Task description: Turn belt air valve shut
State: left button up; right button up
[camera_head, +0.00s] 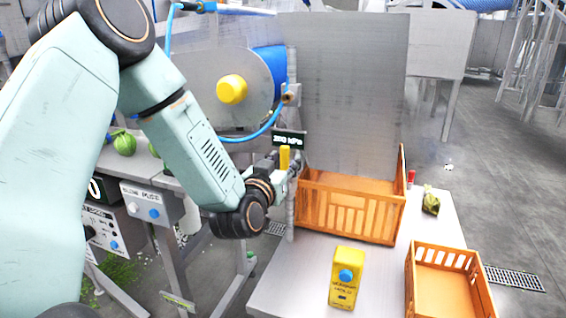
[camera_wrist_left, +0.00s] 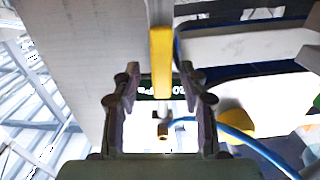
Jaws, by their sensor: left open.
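The belt air valve shows as a yellow lever (camera_head: 284,157) on the upright pipe beside the steel panel, and it stands upright in the head view. In the left wrist view the yellow lever (camera_wrist_left: 161,62) runs down between my two fingers. My left gripper (camera_head: 279,166) is open, with its fingertips close to the lever, one on each side. Gaps show between the fingers and the lever in the wrist view, so I see no grip on it. A dark pressure display (camera_head: 289,138) reading about 200 kPa sits just above. The valve body is partly hidden by the gripper. My right gripper is out of view.
A blue air hose (camera_head: 262,131) loops left of the pipe. An orange crate (camera_head: 350,207) stands right of the valve, with a yellow box with a blue button (camera_head: 345,278) in front. A second orange crate (camera_head: 442,285) is at the right. A tall steel panel (camera_head: 352,80) rises behind.

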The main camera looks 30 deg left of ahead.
pick_arm(q)
jog(key=shift+w+a+f, duration=0.1)
jog(key=shift+a+f, duration=0.05)
jog(key=shift+c, duration=0.7)
jog(key=c, duration=0.4)
grip_shut()
